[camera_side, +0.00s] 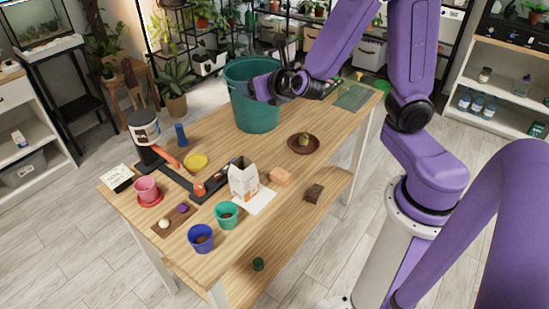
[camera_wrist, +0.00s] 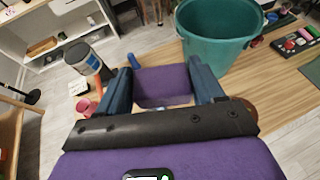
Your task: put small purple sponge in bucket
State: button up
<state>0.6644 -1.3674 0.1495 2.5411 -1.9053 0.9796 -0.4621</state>
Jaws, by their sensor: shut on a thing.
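The small purple sponge (camera_wrist: 162,84) is a purple block between my two fingers in the wrist view. My gripper (camera_wrist: 160,74) is shut on it, with one finger at each side. The bucket (camera_side: 254,108) is large, teal and upright toward the back of the wooden table. It also shows in the wrist view (camera_wrist: 216,48), up and to the right of the sponge. In the side view, my gripper (camera_side: 260,88) overlaps the front of the bucket near its rim. I cannot tell the sponge apart from my purple hand there. The bucket's floor is hidden.
The wooden table (camera_side: 225,152) holds a canister (camera_side: 144,128), a yellow dish (camera_side: 195,162), a white carton (camera_side: 243,178), several pots and a brown saucer (camera_side: 304,144). A green mat (camera_side: 353,96) lies right of the bucket. Some tabletop just in front of the bucket is bare.

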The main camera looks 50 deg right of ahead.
jog(key=s+d+f+m+g+h, duration=0.25)
jog(key=d+f, duration=0.25)
jog(key=f, duration=0.3)
jog(key=s+d+f+m+g+h, duration=0.1)
jog(key=d+f+m+h, duration=0.2)
jog(key=d+f, duration=0.35)
jog(key=w+f, duration=0.3)
jog(key=w, duration=0.1)
jog(key=w+d+f, duration=0.1)
jog(key=w+f, duration=0.3)
jog(key=w+d+f, duration=0.1)
jog(key=w+f, duration=0.3)
jog(key=w, duration=0.1)
jog(key=shift+w+f, duration=0.1)
jog(key=shift+f, duration=1.45)
jog(key=o, duration=1)
jog(key=shift+f, duration=0.15)
